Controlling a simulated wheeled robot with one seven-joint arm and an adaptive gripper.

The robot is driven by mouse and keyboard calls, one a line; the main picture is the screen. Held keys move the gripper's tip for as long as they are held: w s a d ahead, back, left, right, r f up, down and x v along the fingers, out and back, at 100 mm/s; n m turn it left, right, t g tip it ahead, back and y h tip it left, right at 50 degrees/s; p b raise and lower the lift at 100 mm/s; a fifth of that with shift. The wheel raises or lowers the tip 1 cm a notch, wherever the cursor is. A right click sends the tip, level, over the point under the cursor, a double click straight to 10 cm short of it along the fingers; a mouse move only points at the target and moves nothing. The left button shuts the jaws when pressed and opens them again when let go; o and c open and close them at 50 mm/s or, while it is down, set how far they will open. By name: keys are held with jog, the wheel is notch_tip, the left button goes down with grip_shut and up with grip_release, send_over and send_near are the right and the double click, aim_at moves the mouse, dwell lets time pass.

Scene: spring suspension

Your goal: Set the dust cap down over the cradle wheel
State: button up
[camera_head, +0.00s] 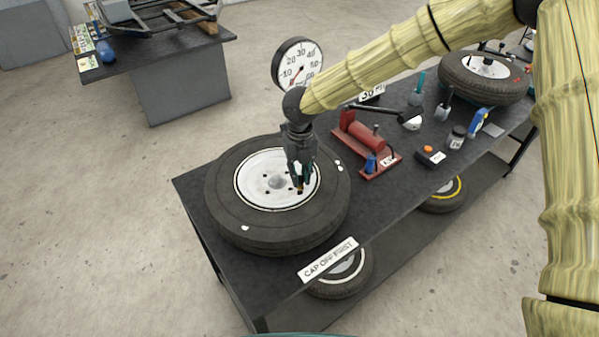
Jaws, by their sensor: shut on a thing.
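A large black tyre with a white rim (262,186) lies flat at the near left end of the dark workbench. I take it for the cradle wheel, though no cradle shows under it. A grey hub dome sits at its middle. My gripper (299,179) points down over the right part of the rim, right of the dome. It is shut on a small brownish thing (299,189), probably the dust cap, mostly hidden by the fingers. I cannot tell whether this thing touches the wheel.
A round dial gauge (298,64) stands behind my wrist. Right of the wheel are a red pump-like tool (364,138), an orange-buttoned box (428,155) and several small tools. A second wheel (485,75) lies at the far end.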

jog(key=shift+f, duration=0.35)
jog(key=o, duration=0.8)
jog(key=shift+o, duration=0.2)
jog(key=shift+r, duration=0.2)
jog(key=shift+r+p, duration=2.8)
jog(key=shift+r, duration=0.55)
